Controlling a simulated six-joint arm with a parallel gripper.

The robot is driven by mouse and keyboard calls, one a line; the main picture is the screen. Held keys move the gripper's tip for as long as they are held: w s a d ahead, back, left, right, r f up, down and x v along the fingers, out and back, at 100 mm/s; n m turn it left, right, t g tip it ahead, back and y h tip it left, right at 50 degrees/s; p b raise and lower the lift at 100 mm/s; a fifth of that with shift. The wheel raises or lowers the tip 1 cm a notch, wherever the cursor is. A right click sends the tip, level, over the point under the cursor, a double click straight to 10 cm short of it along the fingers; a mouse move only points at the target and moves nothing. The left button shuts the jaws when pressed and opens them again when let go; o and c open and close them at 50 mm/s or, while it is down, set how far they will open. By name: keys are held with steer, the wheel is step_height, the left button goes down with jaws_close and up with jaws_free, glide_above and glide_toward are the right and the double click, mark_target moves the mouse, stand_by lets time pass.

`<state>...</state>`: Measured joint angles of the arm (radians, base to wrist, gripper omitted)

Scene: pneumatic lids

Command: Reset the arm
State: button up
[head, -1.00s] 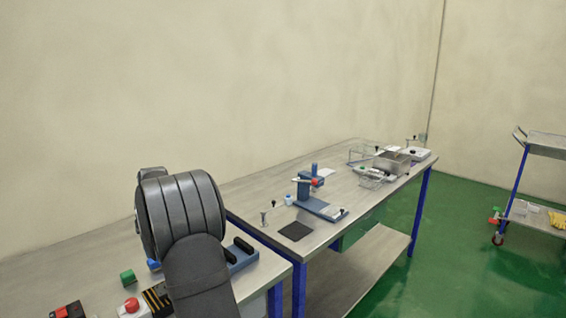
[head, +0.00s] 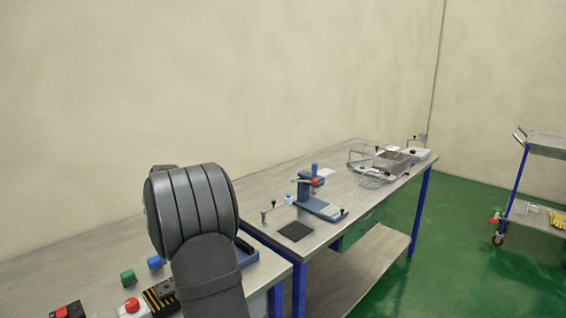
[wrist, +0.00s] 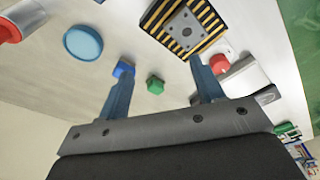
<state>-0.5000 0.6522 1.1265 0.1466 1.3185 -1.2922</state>
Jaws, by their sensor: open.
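My gripper (wrist: 158,82) shows in the wrist view with its two blue-grey fingers apart and nothing between them. Beyond the fingers, a green piece (wrist: 155,85) and a blue piece (wrist: 122,69) stand on the table; the blue one appears beside the left fingertip, and I cannot tell the gap. In the head view my dark arm fills the lower middle and the gripper is hidden. The green piece (head: 127,277) and blue piece (head: 155,262) stand left of my arm.
A red button (head: 131,304) and a black-and-yellow striped block (head: 160,295) lie at the near table's front. A light blue round lid (wrist: 83,43) shows in the wrist view. A blue press (head: 315,190) and wire baskets (head: 372,178) stand on the far table. A trolley (head: 520,190) stands right.

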steer(key=n, duration=0.2)
steer(key=s+d+n, duration=0.1)
steer(key=n, duration=0.1)
steer(key=s+d+r+n+g, duration=0.1)
steer(key=n, duration=0.2)
steer(key=shift+s+d+h, duration=0.2)
steer(key=shift+s+h, duration=0.05)
steer(key=shift+h, duration=0.05)
steer(key=o, duration=0.4)
steer(key=shift+s+a, duration=0.1)
steer(key=shift+a, duration=0.05)
steer(key=shift+c, duration=0.2)
steer(key=o, duration=0.5)
steer(key=s+a+r+t+h, duration=0.1)
steer(key=s+a+r, duration=0.7)
steer(key=r, duration=0.1)
steer(key=shift+s+a+r, duration=0.3)
steer(key=shift+s, duration=0.05)
step_height(320, 180, down, 10)
steer(key=shift+r, duration=0.15)
